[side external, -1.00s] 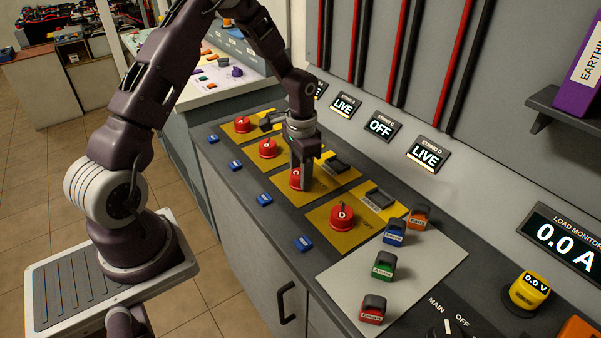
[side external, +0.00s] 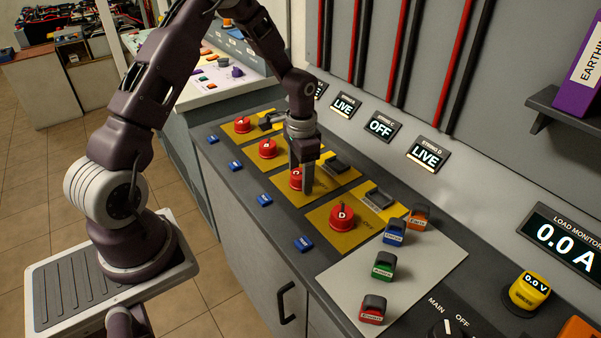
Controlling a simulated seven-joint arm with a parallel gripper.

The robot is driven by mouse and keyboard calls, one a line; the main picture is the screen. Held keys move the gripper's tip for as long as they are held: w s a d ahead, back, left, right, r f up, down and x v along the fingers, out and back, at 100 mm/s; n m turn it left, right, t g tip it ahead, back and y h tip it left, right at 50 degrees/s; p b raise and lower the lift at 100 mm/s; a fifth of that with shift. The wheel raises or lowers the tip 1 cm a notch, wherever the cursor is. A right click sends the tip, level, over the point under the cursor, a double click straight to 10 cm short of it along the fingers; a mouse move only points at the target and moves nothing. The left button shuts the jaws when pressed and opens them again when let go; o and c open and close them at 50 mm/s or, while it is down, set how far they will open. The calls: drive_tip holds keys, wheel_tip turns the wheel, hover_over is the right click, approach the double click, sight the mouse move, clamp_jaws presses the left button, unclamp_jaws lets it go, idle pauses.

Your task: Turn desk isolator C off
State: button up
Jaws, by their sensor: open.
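Isolator C is a red round knob (side external: 296,181) on a yellow plate (side external: 283,194), third in a row of red knobs on the desk. My gripper (side external: 303,186) points straight down at this knob and hides part of its right side. The jaws are open; whether they touch the knob or stand just above it I cannot tell. The String C display (side external: 381,126) on the wall reads OFF.
Knob D (side external: 342,215) stands close in front, with knobs A (side external: 243,124) and B (side external: 267,147) behind. Black blocks (side external: 337,164) sit right of the knobs. Coloured tagged items (side external: 384,264) stand on a grey sheet. The String D display (side external: 428,155) reads LIVE.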

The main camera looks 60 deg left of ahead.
sight(301, 174)
wheel_tip(301, 174, up, 8)
drive_tip(key=shift+d+f, duration=0.15)
drive_tip(key=shift+f, duration=0.1)
drive_tip(key=s+d+r+n+t+y, duration=0.1)
drive_tip(key=s+d+r, duration=0.35)
drive_tip(key=r, duration=0.35)
drive_tip(key=s+d+r+t, duration=0.2)
drive_tip(key=s+d+r, duration=0.2)
drive_tip(key=s+r, duration=0.3)
drive_tip(key=s+d+r+t, duration=0.1)
drive_tip(key=s+d, duration=0.1)
drive_tip(key=s, duration=0.4)
drive_tip(key=s+d+r+n+t+h, duration=0.1)
drive_tip(key=s+d+r, duration=0.1)
drive_tip(key=s, duration=0.4)
drive_tip(key=shift+s+d+r, duration=0.15)
drive_tip(key=shift+s+d, duration=0.25)
drive_tip(key=shift+w, duration=0.1)
